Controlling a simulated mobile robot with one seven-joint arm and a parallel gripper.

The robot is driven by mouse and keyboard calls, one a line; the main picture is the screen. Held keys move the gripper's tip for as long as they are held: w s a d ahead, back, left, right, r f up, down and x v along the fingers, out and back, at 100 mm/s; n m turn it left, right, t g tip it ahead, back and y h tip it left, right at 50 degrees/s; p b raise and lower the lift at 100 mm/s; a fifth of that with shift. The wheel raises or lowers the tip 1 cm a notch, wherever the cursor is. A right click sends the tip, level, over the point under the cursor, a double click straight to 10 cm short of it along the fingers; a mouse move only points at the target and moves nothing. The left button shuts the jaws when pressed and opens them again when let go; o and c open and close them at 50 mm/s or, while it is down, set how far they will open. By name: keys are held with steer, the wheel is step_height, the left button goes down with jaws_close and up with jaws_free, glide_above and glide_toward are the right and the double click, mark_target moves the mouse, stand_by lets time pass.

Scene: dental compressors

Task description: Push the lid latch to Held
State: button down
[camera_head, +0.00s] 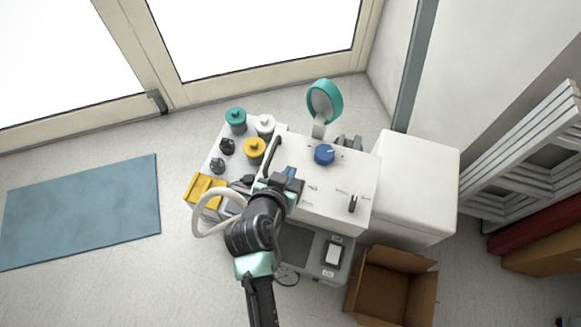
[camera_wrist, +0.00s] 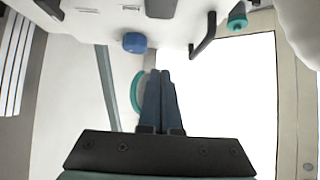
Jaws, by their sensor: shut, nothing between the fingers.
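The white compressor housing (camera_head: 325,205) stands in the middle of the head view. On its top are a blue knob (camera_head: 324,154), a small black lever (camera_head: 353,203) toward the right and a black bar handle (camera_head: 272,152) at the left edge. The small lever may be the lid latch; its labels are too small to read. My gripper (camera_head: 291,173) is over the left part of the housing, left of that lever. In the wrist view my gripper's blue fingers (camera_wrist: 160,82) are shut together and empty. The blue knob (camera_wrist: 135,43) and black handle (camera_wrist: 203,36) show beyond them.
A teal round mirror-like disc (camera_head: 324,101) stands behind the housing. Several capped bottles, one with a yellow cap (camera_head: 254,147), stand at left. A white box (camera_head: 418,182) adjoins on the right. An open cardboard box (camera_head: 392,288) lies in front right. Floor at left is clear around a blue mat (camera_head: 80,212).

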steer(key=v, duration=0.3)
steer(key=r+p+v, duration=0.1)
steer(key=v, duration=0.1)
steer(key=shift+w, duration=0.3)
steer(key=w+r+t+y, duration=0.1)
steer(key=w+r+t, duration=0.2)
steer(key=r, duration=0.8)
steer(key=w+r+n+t, duration=0.1)
steer(key=w+r+t, duration=0.25)
steer(key=r, duration=0.65)
steer(key=w+r+t+y, duration=0.15)
steer(key=w+r, duration=0.25)
steer(key=r, duration=0.7)
steer(key=s+d+r+n+t+p, duration=0.1)
steer(key=s+r+t, duration=0.3)
steer(key=r, duration=0.7)
steer(key=s+r+n+t+p, duration=0.15)
steer(key=s+r, duration=0.35)
steer(key=r, duration=0.7)
steer(key=s+d+r+t, duration=0.1)
steer(key=s+r+t, duration=0.35)
steer(key=r, duration=0.65)
step_height(320, 180, up, 18)
steer(key=p, duration=1.8)
steer(key=shift+a+f+y, duration=0.2)
steer(key=shift+y, duration=0.15)
steer(key=shift+s, duration=0.1)
